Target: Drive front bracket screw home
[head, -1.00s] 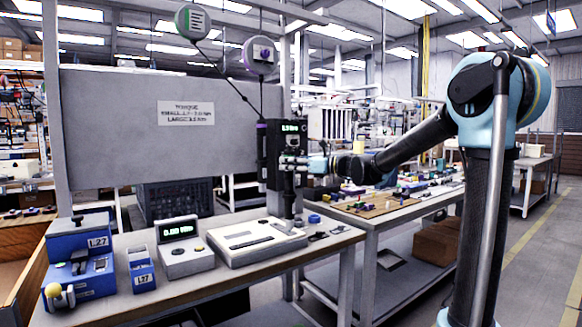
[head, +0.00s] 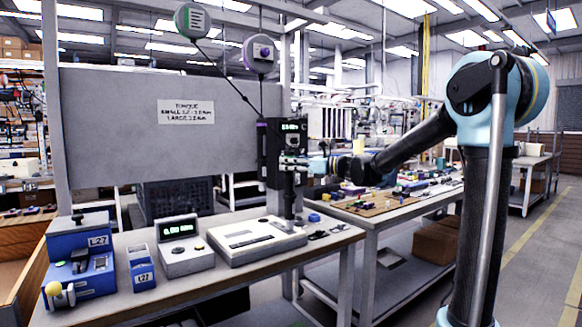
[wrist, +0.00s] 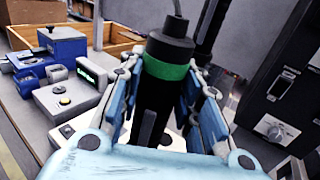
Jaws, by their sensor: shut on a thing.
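My gripper (head: 293,162) is shut on a black screwdriver (head: 289,195) that hangs upright over the right end of the white fixture (head: 255,241). In the wrist view my gripper (wrist: 165,95) has its blue-padded fingers on both sides of the same screwdriver (wrist: 168,48), which has a green band and a cable at its top. The screwdriver's lower end is at or close to the fixture; I cannot tell if it touches. The bracket and its screw cannot be made out.
A black controller (wrist: 282,75) stands close to the right of my gripper. A second dark tool (wrist: 210,25) hangs behind the held screwdriver. A torque meter (head: 181,249) and blue L27 unit (head: 82,268) stand left of the fixture. Two balancers (head: 193,20) (head: 259,55) hang above.

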